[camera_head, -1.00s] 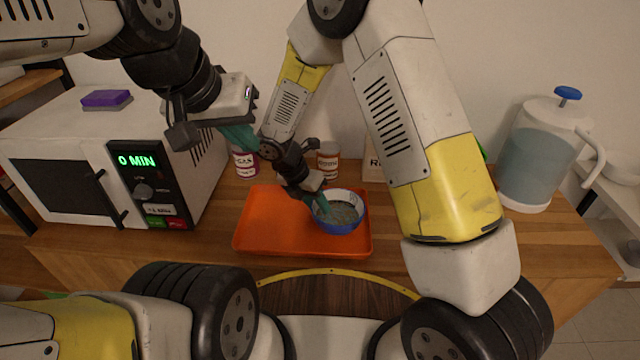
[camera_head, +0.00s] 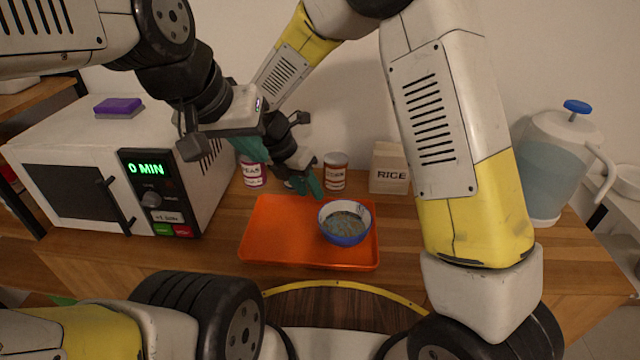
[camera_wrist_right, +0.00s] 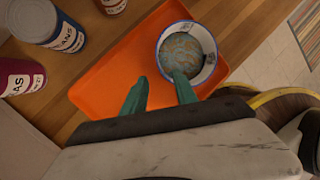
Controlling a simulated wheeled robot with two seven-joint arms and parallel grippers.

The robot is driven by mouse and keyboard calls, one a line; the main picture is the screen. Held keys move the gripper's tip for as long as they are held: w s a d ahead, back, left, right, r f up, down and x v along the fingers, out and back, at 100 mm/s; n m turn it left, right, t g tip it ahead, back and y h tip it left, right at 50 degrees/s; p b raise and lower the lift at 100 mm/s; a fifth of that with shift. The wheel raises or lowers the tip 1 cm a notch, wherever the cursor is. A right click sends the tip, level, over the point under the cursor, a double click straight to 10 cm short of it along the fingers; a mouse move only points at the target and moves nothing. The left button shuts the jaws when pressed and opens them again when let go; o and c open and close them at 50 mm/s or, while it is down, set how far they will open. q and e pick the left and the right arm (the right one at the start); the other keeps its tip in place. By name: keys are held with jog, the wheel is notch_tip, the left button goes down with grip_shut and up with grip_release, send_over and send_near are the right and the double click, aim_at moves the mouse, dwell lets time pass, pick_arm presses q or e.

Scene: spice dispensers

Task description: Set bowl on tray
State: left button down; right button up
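The blue bowl (camera_head: 345,238), with a white inner wall and grey-blue contents, sits upright on the right part of the orange tray (camera_head: 272,235). The bowl (camera_wrist_right: 208,72) and tray (camera_wrist_right: 110,92) also show in the right wrist view. My right gripper (camera_head: 308,187) is above the tray's back edge, behind and left of the bowl. In the wrist view its teal fingers (camera_wrist_right: 160,88) are apart with nothing between them; one fingertip overlaps the bowl's rim in the picture. My left gripper (camera_head: 243,146) hangs near the microwave's right side, away from the bowl; its fingertips are partly hidden.
A microwave (camera_head: 75,190) with a purple sponge (camera_head: 118,105) on top stands left. Behind the tray are a peas can (camera_head: 253,174), another can (camera_head: 335,172) and a rice box (camera_head: 389,170). A blue-lidded water jug (camera_head: 545,165) stands right. The beans can (camera_wrist_right: 55,28) shows in the wrist view.

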jog(key=s+d+r+m+y, duration=0.2)
jog(key=s+d+r+m, duration=0.1)
jog(key=d+r+m, duration=0.4)
jog(key=s+d+r+m+y, duration=0.1)
jog(key=s+d+r+m, duration=0.1)
jog(key=d+r+m, duration=0.5)
jog(key=s+d+r+m+t+y, duration=0.3)
jog(key=s+d+r+m, duration=0.3)
jog(key=m, duration=0.9)
jog(key=s+d+t, duration=0.1)
jog(key=s+d, duration=0.1)
jog(key=s, duration=0.2)
jog(key=shift+s+d+r+m, duration=0.15)
jog(key=shift+s+m, duration=0.2)
jog(key=shift+m, duration=0.05)
